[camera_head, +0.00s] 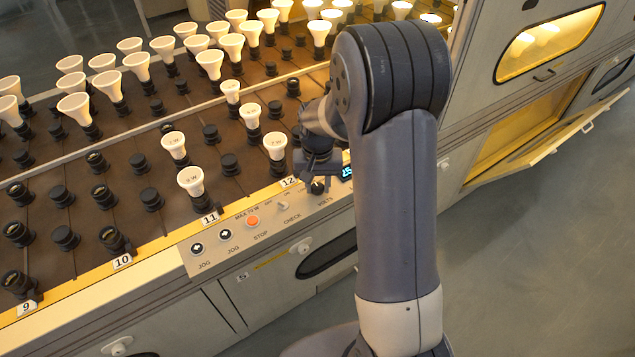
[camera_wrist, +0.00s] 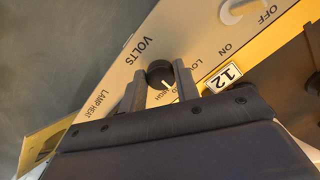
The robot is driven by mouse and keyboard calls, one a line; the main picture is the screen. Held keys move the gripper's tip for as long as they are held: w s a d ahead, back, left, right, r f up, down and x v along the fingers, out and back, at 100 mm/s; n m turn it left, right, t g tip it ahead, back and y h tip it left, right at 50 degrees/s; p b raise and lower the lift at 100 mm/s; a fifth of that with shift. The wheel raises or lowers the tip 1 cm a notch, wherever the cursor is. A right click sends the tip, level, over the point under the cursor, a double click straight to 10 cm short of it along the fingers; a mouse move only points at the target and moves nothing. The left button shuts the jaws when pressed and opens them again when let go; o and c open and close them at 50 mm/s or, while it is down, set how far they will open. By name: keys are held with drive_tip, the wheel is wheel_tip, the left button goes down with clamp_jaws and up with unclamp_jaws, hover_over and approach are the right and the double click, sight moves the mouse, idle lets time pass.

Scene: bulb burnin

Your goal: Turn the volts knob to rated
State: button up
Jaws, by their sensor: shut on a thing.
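The volts knob (camera_wrist: 160,74) is a round black knob with a pale pointer mark, on the grey control panel (camera_wrist: 122,72) beside the printed word VOLTS. In the wrist view my gripper (camera_wrist: 159,78) has one finger on each side of the knob, shut on it. The scale print around the knob is partly covered by the fingers; HIGH shows just below it, near the pointer. In the head view the knob (camera_head: 318,187) shows under my gripper (camera_head: 316,172), left of a small blue-lit display (camera_head: 346,172) that my arm partly hides.
A white CHECK switch (camera_head: 283,206), an orange STOP button (camera_head: 253,221) and two JOG buttons (camera_head: 225,234) lie left along the panel. Bulbs stand in sockets on the brown conveyor (camera_head: 130,180) behind. At right, a low cabinet door (camera_head: 560,135) hangs open over clear floor.

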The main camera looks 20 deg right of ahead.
sight(318, 188)
drive_tip(key=shift+n, duration=0.5)
drive_tip(key=o, duration=1)
wheel_tip(318, 188, up, 11)
drive_tip(key=shift+f+p, duration=0.1)
drive_tip(key=shift+p, duration=0.5)
wheel_tip(318, 188, down, 11)
drive_tip(key=shift+f+b, duration=0.1)
drive_tip(key=shift+b, duration=0.55)
drive_tip(key=shift+r+m, duration=0.2)
drive_tip(key=shift+m, duration=0.1)
